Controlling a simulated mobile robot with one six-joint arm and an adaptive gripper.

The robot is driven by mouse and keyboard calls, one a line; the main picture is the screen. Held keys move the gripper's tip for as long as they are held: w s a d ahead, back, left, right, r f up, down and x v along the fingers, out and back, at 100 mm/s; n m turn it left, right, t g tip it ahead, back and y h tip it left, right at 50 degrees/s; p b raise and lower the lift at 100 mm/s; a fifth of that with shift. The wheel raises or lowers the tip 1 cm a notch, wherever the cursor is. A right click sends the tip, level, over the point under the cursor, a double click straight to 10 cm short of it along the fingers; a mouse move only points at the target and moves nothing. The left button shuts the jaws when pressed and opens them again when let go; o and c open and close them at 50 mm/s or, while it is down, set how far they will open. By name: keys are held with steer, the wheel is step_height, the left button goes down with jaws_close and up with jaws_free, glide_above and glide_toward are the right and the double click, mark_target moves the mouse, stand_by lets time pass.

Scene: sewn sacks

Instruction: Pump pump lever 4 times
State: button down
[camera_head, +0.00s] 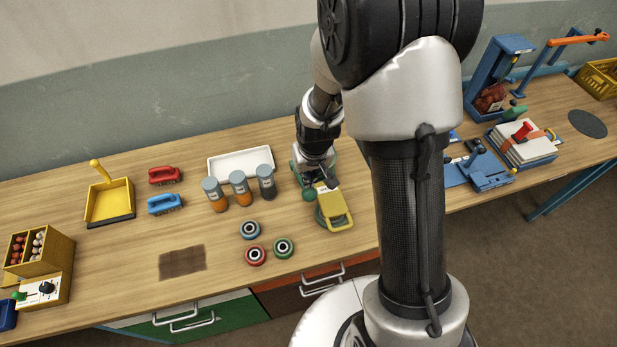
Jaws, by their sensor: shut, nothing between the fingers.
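My gripper (318,178) points down at the middle of the bench, close behind a yellow device with a looped handle (335,208). Its fingers are shut and appear empty. A round green knob (308,194) shows just below the fingertips; I cannot tell whether they touch it. Green parts lie around and under the yellow device, partly hidden by the gripper. At the back right, an orange lever (575,40) slopes up to the right on a blue stand (535,75). I cannot tell for certain which part is the pump lever.
Three jars (239,187) and a white tray (240,163) stand left of my gripper. Several coloured rings (255,255) lie in front. A blue clamp-like device (485,170) and a blue press (500,70) are to the right. My arm hides part of the bench.

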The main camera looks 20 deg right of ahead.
steer(key=shift+s+f, duration=0.1)
steer(key=shift+f, duration=0.35)
